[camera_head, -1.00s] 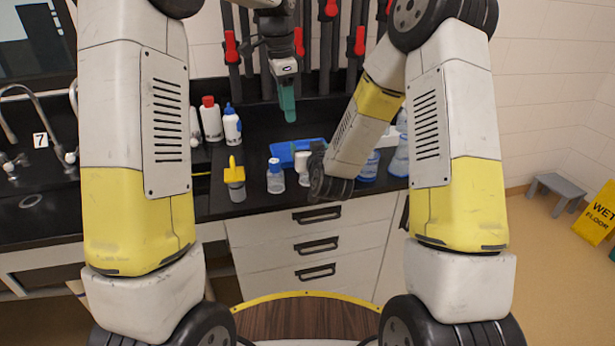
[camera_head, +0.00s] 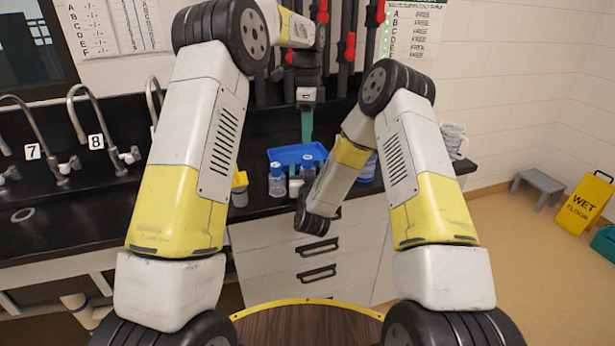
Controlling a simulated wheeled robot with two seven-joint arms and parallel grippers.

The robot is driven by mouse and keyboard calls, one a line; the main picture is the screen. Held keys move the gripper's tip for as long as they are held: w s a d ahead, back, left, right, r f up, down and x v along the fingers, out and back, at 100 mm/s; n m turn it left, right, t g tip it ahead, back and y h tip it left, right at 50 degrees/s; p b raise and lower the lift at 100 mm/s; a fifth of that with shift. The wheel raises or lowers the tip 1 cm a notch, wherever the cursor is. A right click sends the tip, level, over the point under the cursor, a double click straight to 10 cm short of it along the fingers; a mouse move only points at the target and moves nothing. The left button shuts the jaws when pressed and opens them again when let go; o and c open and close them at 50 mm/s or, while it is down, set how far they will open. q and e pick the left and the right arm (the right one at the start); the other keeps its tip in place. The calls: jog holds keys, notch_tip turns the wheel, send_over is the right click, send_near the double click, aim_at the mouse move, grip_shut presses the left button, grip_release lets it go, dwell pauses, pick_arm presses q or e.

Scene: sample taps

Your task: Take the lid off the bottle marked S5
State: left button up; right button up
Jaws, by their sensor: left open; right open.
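Small clear bottles with blue lids stand on the black counter; one (camera_head: 277,181) is left of centre and another (camera_head: 307,168) is by the blue tray (camera_head: 285,155). A small white item (camera_head: 296,188) sits between them. No S5 mark is legible. My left gripper (camera_head: 307,124), with teal fingers pointing down, is open and empty above the back of the tray.
A yellow-topped item (camera_head: 240,188) stands left of the bottles, partly behind my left arm. Blue-tinted bottles (camera_head: 368,168) stand behind my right forearm. A clear jug (camera_head: 453,140) is at the counter's right end. Taps (camera_head: 100,125) line the left. Drawers (camera_head: 270,262) are below.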

jog(key=shift+w, duration=0.6)
grip_shut()
